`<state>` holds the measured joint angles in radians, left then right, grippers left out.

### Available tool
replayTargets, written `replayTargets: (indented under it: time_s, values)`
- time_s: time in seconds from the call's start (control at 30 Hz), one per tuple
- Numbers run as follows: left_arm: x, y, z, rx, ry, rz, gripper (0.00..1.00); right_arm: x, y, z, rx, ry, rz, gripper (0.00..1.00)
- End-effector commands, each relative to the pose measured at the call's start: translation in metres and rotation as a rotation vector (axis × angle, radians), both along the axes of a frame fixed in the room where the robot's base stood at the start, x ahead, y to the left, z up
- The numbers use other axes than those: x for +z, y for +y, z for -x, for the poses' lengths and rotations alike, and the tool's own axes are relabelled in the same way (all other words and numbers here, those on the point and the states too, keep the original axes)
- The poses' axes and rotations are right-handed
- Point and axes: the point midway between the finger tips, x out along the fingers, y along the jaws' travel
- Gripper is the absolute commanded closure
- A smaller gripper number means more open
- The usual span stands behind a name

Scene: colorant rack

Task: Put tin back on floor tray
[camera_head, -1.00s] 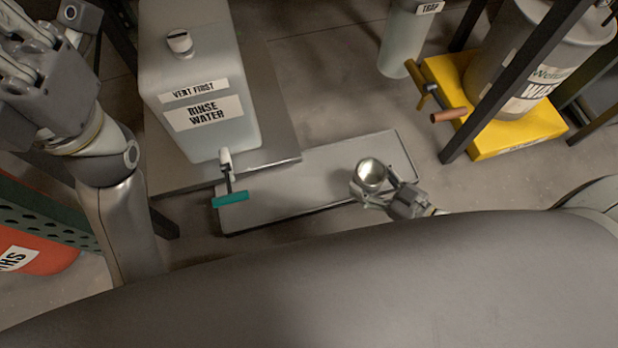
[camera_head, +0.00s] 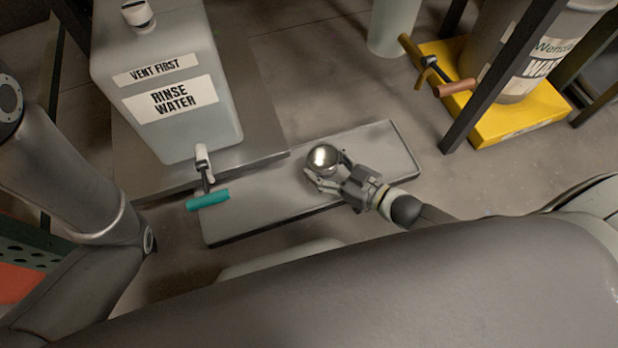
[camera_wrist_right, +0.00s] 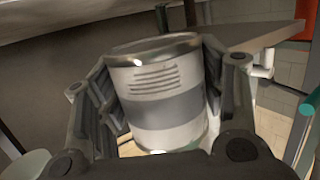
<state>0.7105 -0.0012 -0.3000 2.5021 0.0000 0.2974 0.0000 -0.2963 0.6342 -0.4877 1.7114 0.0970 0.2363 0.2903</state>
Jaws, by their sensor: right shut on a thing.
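The tin (camera_head: 323,158) is a small metal can with a shiny top. In the right wrist view the tin (camera_wrist_right: 158,95) has a pale label with a grey band and sits upright between both fingers. My right gripper (camera_head: 326,172) is shut on the tin. In the head view it is over the right half of the grey floor tray (camera_head: 262,192); the gap between tin and tray cannot be judged. The tin and gripper hide part of the tray. My left arm shows at the left edge, but its gripper is out of view.
A rinse water container (camera_head: 170,85) with a teal-handled tap (camera_head: 207,200) stands at the tray's back left. A yellow platform (camera_head: 510,118) with a waste drum (camera_head: 540,50) stands at the right behind a dark post (camera_head: 505,75). The tray's right end is clear.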

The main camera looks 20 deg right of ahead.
Motion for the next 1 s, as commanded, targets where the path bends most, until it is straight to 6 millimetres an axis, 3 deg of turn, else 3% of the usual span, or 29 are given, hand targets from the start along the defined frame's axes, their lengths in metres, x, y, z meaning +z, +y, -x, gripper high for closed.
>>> replayTargets:
  time_s: [0.03,0.2,0.57,0.8,1.0]
  values:
    - [-0.018,0.0,-0.003,0.0,0.009,-0.001,1.0,-0.018,0.004,-0.005,0.0,0.001,0.001,0.64]
    - [-0.038,0.0,-0.003,0.0,0.009,-0.001,1.0,-0.038,0.016,-0.019,0.0,0.001,0.001,0.64]
    - [-0.053,0.0,-0.003,0.0,0.008,-0.001,1.0,-0.052,0.025,-0.03,-0.001,0.003,0.001,0.64]
    - [-0.078,0.0,-0.002,0.0,0.007,-0.001,1.0,-0.084,0.027,-0.032,0.0,0.005,0.002,0.64]
    - [-0.078,-0.001,-0.003,0.0,0.009,-0.001,1.0,-0.084,0.027,-0.032,0.0,0.002,0.002,0.64]
